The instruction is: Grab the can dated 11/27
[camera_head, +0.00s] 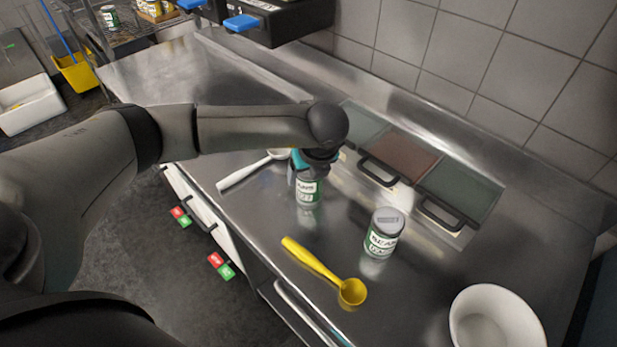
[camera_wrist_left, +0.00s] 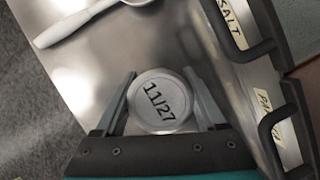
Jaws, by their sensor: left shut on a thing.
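The can marked 11/27 (camera_wrist_left: 157,101) shows its round lid in the left wrist view, between the two fingers of my left gripper (camera_wrist_left: 165,100). In the head view this can (camera_head: 307,190) has a green and white label and stands upright on the steel counter under my left gripper (camera_head: 312,170). My left gripper is shut on it from above. A second can (camera_head: 383,234) with a similar green and white label stands to the right; the writing on its lid is too small to read. My right gripper is not in view.
A yellow scoop (camera_head: 325,272) lies near the front edge and a white ladle (camera_head: 245,174) lies left of the gripped can. A white bowl (camera_head: 494,318) stands at lower right. Lidded bins with black handles (camera_head: 439,212) are set in the counter's back.

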